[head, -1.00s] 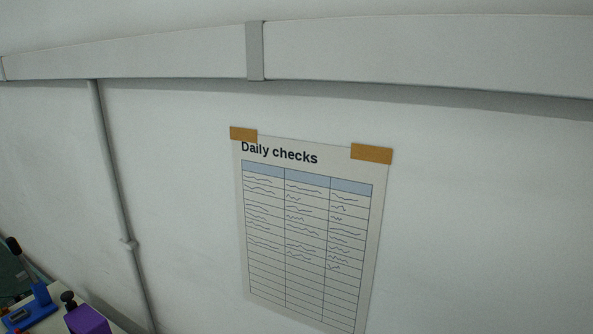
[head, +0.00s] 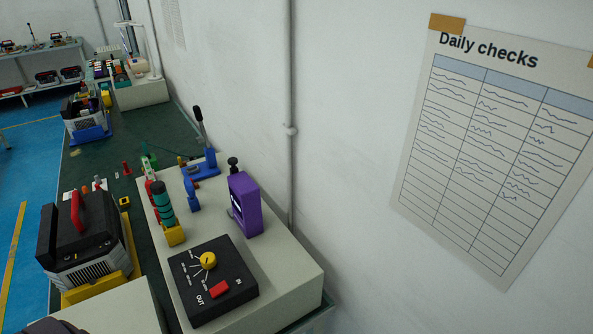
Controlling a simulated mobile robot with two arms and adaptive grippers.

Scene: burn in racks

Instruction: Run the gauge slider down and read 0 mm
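A purple upright device (head: 250,208) with a black knob (head: 233,162) on top stands on a pale bench block, near the wall. It may be the gauge, but its scale and any reading are too small to make out. I cannot tell which part is the slider. Neither of my grippers shows in the head view.
The pale block (head: 292,284) also holds a black control box (head: 195,310) with a yellow dial, a blue lever clamp (head: 206,166) and a teal-ringed post (head: 162,205). A black-and-yellow machine (head: 85,245) stands left. A wall and pipe (head: 290,180) bound the right.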

